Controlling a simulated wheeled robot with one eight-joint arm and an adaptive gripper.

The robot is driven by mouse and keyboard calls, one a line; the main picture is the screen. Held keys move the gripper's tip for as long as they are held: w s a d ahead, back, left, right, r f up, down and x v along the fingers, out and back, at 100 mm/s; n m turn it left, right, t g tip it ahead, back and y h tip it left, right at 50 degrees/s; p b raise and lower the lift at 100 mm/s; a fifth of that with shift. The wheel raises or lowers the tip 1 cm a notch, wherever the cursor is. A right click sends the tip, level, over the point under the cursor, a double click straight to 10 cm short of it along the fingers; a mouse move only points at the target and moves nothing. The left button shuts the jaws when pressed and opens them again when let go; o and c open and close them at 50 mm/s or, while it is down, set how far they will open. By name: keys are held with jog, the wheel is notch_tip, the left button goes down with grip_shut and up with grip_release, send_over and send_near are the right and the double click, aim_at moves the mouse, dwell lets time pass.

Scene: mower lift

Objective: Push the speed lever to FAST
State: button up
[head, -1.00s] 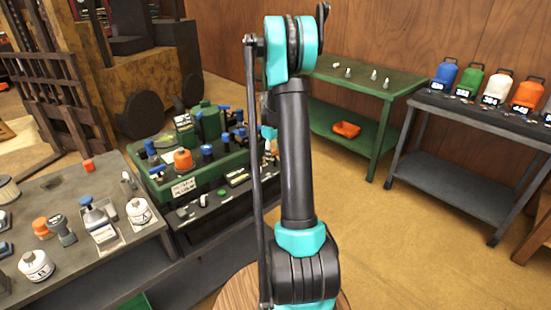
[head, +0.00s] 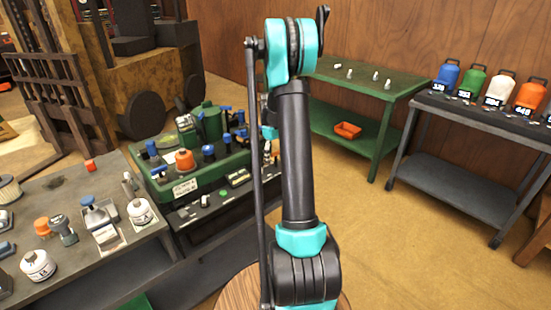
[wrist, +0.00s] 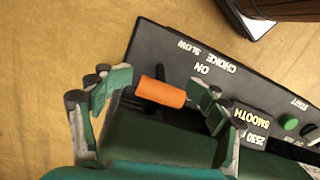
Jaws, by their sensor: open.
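In the wrist view, an orange cylindrical lever handle (wrist: 161,92) stands out from a black control panel (wrist: 150,48). White lettering beside it reads SLOW, CHOKE and ON; no FAST label is readable. My gripper (wrist: 150,98) is open, its green-and-grey fingers on either side of the handle. The right finger is close to the handle's right end; I cannot tell whether they touch.
In the head view, a green tray (head: 180,187) of bottles and a grey bench (head: 75,205) lie left of my arm. A green table (head: 400,95) stands behind right.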

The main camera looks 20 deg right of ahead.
notch_tip(320, 180, up, 12)
jog(key=w, duration=0.1)
jog(key=shift+a, duration=0.3)
jog(key=shift+w, duration=0.1)
